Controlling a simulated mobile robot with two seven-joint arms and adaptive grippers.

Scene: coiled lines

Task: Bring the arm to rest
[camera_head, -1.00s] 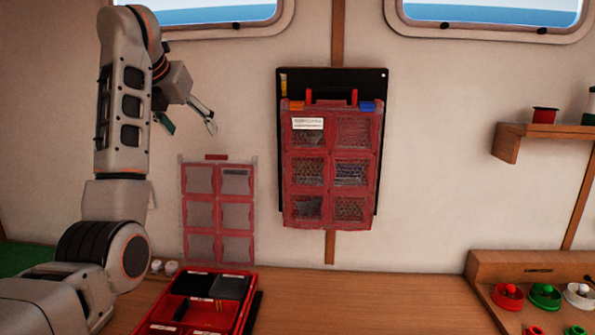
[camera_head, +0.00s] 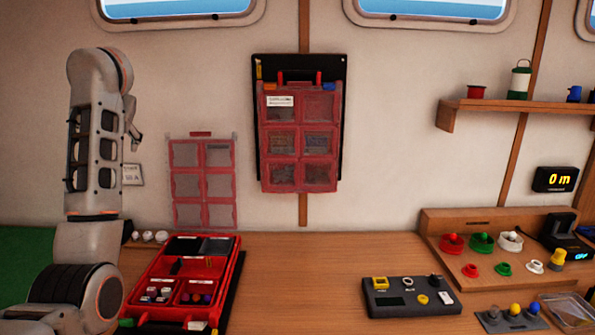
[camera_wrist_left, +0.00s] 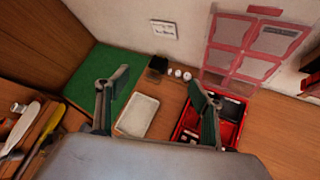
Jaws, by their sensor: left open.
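My left arm stands upright at the left of the head view. Its forearm mostly hides my left gripper there. In the left wrist view my left gripper (camera_wrist_left: 152,92) is open, with its two fingers wide apart and nothing between them. Below it lie a pale tray (camera_wrist_left: 137,115) and a red box (camera_wrist_left: 232,132), both apart from the fingers. My right arm and gripper do not show.
The red compartment box (camera_head: 233,290) sits on the wooden counter beside my left arm. A red pocket organizer (camera_head: 300,140) hangs on the wall, with a flatter panel (camera_head: 203,185) left of it. A dark control box (camera_head: 410,297) stands right; the middle counter is clear.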

